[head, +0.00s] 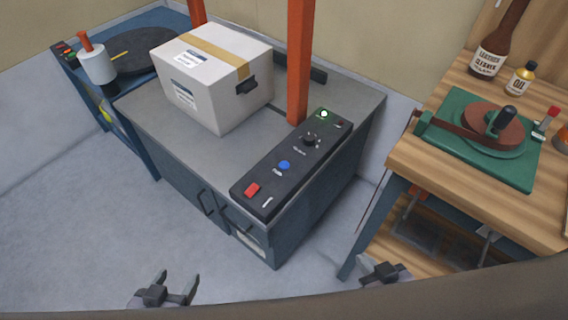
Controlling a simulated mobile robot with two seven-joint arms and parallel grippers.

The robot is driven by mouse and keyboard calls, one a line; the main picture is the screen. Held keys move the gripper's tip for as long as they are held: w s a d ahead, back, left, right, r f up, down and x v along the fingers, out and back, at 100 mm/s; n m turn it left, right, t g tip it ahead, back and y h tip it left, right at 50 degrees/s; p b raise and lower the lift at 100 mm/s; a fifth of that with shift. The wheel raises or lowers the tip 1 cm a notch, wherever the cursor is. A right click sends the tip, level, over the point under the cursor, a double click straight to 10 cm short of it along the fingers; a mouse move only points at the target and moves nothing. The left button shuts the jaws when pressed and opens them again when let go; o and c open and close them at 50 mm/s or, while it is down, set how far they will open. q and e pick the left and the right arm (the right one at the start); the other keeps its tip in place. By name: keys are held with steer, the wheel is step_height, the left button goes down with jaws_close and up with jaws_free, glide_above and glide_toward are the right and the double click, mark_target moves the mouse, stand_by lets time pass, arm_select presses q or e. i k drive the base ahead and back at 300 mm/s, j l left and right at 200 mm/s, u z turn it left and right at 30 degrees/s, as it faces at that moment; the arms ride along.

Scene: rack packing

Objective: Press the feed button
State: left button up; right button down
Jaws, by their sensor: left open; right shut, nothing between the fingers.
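A dark control panel (270,198) lies along the right front edge of the grey-topped machine. The small labels are too small to read surely, so I cannot tell which one is marked feed. My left gripper (177,278) is open and empty, low at the bottom left, well apart from the panel. My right gripper (386,267) is shut and empty at the bottom right, also apart from the panel.
A taped white carton (212,77) sits on the grey machine top (160,112), behind the panel. Orange posts (299,70) rise beside it. A blue cart (140,20) stands left.

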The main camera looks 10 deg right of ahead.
mark_target(283, 165)
steer(key=i+j+z, duration=0.4)
steer(key=j, duration=0.25)
steer(key=j+z, duration=0.2)
steer(key=j, duration=0.15)
steer(key=i+j+z, duration=0.15)
steer(key=j, duration=0.2)
steer(key=j+z, duration=0.2)
steer(key=j, duration=0.2)
steer(key=i, duration=0.05)
